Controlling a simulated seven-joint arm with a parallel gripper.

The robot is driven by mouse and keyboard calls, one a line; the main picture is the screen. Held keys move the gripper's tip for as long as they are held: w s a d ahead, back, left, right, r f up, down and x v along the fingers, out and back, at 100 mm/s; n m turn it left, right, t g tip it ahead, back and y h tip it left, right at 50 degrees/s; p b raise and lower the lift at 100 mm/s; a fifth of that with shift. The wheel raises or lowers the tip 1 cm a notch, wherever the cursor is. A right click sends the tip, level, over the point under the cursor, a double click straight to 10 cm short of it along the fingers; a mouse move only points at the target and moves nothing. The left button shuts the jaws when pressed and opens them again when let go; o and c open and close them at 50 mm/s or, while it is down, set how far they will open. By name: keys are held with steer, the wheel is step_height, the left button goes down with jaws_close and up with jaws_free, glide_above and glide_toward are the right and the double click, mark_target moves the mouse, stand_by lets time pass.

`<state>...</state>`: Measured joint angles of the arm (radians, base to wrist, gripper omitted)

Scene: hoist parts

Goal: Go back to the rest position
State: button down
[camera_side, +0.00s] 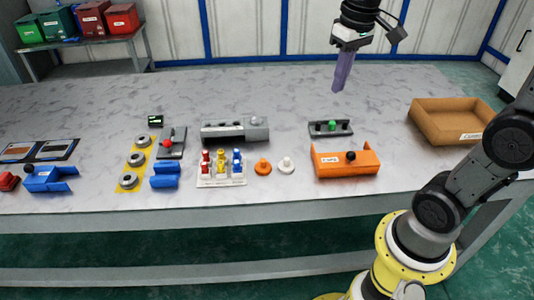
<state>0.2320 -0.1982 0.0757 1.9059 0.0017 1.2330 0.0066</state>
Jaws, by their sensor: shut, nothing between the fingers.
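My gripper (342,72) hangs over the far right part of the table with its purple fingers pointing down. The fingers are together and hold nothing. It is in the air, apart from every part on the table. Below it and slightly left is a dark plate with a green knob (332,126).
A cardboard tray (450,138) stands at the right. Left of centre are a grey block (235,130), a white rack with coloured pieces (221,182), an orange piece (263,167), a white piece (286,165) and blue parts (165,181). The table's back strip is clear.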

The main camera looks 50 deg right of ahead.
steer(key=s+a+f+n+t, duration=0.2)
steer(key=s+a+f+t, duration=0.2)
steer(key=s, duration=0.7)
steer(key=a, duration=0.2)
steer(key=shift+s+a+f+n, duration=0.3)
steer(key=shift+s+f+n, duration=0.05)
steer(key=shift+n, duration=0.05)
